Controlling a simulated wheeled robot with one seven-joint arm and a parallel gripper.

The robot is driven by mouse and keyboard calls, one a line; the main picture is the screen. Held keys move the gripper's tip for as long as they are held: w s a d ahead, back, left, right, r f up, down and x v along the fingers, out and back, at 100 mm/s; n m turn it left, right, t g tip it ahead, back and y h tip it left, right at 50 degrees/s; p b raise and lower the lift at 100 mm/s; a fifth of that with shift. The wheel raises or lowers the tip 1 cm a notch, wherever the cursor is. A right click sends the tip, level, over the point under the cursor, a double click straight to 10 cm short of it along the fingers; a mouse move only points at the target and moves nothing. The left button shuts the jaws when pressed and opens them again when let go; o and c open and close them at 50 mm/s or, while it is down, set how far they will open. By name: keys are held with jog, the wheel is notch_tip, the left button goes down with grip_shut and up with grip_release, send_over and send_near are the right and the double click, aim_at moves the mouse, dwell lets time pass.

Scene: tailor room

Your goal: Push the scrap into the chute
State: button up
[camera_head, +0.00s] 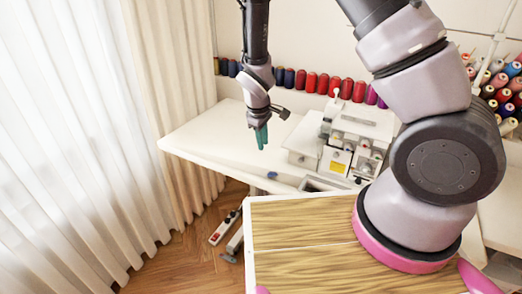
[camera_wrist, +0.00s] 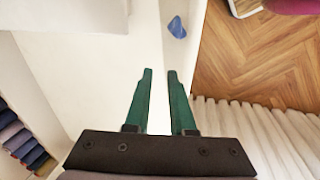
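A small blue piece, which looks like the scrap (camera_head: 272,175), lies near the front edge of the white table (camera_head: 205,140). In the wrist view the scrap (camera_wrist: 177,27) is ahead and to the right of the fingertips, apart from them. My gripper (camera_head: 262,138) points down above the table, left of and behind the scrap. In the wrist view my gripper (camera_wrist: 160,73) shows two green fingers with a narrow gap and nothing between them. A grey recess (camera_head: 325,184) at the table front, right of the scrap, may be the chute; I cannot tell for sure.
A white sewing machine (camera_head: 350,140) stands on the table right of my gripper. Thread spools (camera_head: 310,82) line the wall behind. A power strip (camera_head: 224,228) lies on the wooden floor. Curtains (camera_head: 80,150) hang at the left. The table's left part is clear.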

aim_at(275, 173)
jog(key=shift+n, duration=0.5)
jog(key=shift+s+a+f, duration=0.1)
jog(key=shift+f, duration=1.7)
jog(key=shift+s+a+f, duration=0.1)
jog(key=shift+a+f, duration=0.05)
jog(key=shift+f, duration=1.6)
jog(key=shift+s+a+f, duration=0.1)
jog(key=shift+f, duration=1.7)
jog(key=shift+s+d, duration=0.1)
jog(key=shift+d, duration=0.05)
jog(key=shift+s+d, duration=0.4)
jog(key=shift+d, duration=0.3)
jog(key=shift+s+d, duration=0.45)
jog(key=shift+d, duration=0.2)
jog(key=shift+s+d, duration=0.4)
jog(key=shift+d, duration=0.3)
jog(key=shift+s+d, duration=0.45)
jog(key=shift+d, duration=0.3)
jog(key=shift+s+d, duration=0.45)
jog(key=shift+d, duration=0.3)
jog(key=shift+s+d, duration=0.45)
jog(key=shift+d, duration=0.3)
jog(key=shift+s+d, duration=0.45)
jog(key=shift+d, duration=0.3)
